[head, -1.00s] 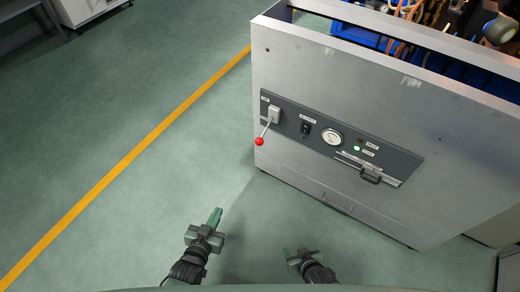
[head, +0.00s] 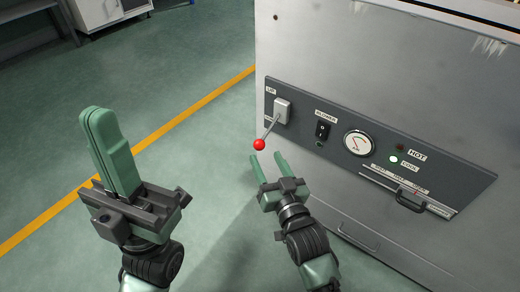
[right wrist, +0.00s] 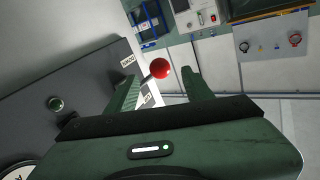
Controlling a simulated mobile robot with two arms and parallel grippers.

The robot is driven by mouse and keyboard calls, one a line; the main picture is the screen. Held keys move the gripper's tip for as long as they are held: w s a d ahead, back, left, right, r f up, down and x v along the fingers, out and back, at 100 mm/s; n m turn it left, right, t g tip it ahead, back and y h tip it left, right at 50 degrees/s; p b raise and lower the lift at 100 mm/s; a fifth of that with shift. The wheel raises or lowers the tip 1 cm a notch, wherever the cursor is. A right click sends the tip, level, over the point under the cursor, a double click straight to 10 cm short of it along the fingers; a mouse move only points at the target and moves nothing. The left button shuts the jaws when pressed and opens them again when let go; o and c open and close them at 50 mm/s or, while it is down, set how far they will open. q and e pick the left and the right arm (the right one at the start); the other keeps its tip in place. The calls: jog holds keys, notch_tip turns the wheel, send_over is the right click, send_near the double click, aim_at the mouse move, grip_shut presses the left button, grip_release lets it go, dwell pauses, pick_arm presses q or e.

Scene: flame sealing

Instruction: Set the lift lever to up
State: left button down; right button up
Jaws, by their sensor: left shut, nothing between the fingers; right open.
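The lift lever (head: 268,129) sticks out of a pale housing at the left end of the machine's dark panel. It slants down and to the left and ends in a red ball knob (head: 259,145). My right gripper (head: 265,160) is open just below the knob in the head view. In the right wrist view the red knob (right wrist: 160,68) shows between the tips of the open fingers (right wrist: 160,90); I cannot tell whether they touch it. My left gripper (head: 97,115) is shut and empty, raised over the floor at the left.
The panel (head: 455,188) also carries a blower switch (head: 322,130), a round gauge (head: 359,142), a lit green lamp (head: 393,159) and a dark slider handle (head: 411,201). The grey machine front (head: 380,60) stands at the right. The floor at the left is open, with a yellow line (head: 205,106).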

aim_at(261, 148)
jog(key=b+x, duration=0.2)
jog(key=x, duration=0.4)
jog(key=shift+w+a, duration=0.1)
jog(key=shift+w, duration=0.2)
grip_shut()
jog(key=shift+r, duration=0.2)
dwell(0.9)
